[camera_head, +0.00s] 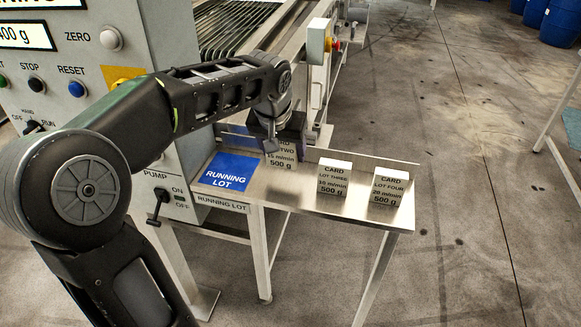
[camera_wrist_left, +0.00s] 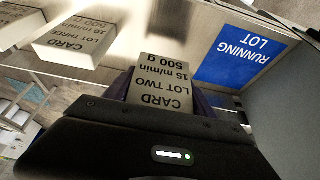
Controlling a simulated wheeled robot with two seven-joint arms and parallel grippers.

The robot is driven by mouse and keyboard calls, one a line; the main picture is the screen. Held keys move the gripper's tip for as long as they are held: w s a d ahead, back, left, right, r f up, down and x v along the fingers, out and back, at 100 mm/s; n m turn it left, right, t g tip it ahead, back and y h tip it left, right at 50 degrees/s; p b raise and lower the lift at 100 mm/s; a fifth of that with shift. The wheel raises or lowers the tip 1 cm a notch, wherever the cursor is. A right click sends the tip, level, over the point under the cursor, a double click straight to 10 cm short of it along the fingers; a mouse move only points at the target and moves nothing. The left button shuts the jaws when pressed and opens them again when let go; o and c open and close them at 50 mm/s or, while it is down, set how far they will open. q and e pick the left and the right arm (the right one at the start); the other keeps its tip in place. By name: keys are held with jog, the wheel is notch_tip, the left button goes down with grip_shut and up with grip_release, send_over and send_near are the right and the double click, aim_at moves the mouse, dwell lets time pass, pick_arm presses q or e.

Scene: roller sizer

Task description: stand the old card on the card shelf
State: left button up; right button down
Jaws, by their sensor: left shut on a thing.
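A white card block marked LOT TWO, 15 m/min, 500 g (camera_head: 280,158) is between the fingers of my left gripper (camera_head: 284,138), which is shut on it. It stands roughly upright over the left part of the metal card shelf (camera_head: 300,199), beside the blue RUNNING LOT patch (camera_head: 230,168). I cannot tell whether its base touches the shelf. The left wrist view shows the held card (camera_wrist_left: 160,85) upside down, with the blue patch (camera_wrist_left: 240,52) to its right. My right gripper is out of view.
The LOT THREE card (camera_head: 333,180) and LOT FOUR card (camera_head: 391,188) stand on the shelf to the right. A control panel with a RESET button (camera_head: 76,89) rises at the left. A roller machine (camera_head: 240,35) is behind. Open floor lies to the right.

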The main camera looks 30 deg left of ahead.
aim_at(284, 165)
pick_arm(q)
jog(key=shift+f, duration=0.4)
jog(key=shift+f, duration=1.85)
jog(key=shift+f, duration=0.25)
jog(key=o, duration=1.4)
jog(key=shift+r, duration=0.1)
jog(key=shift+r, duration=0.1)
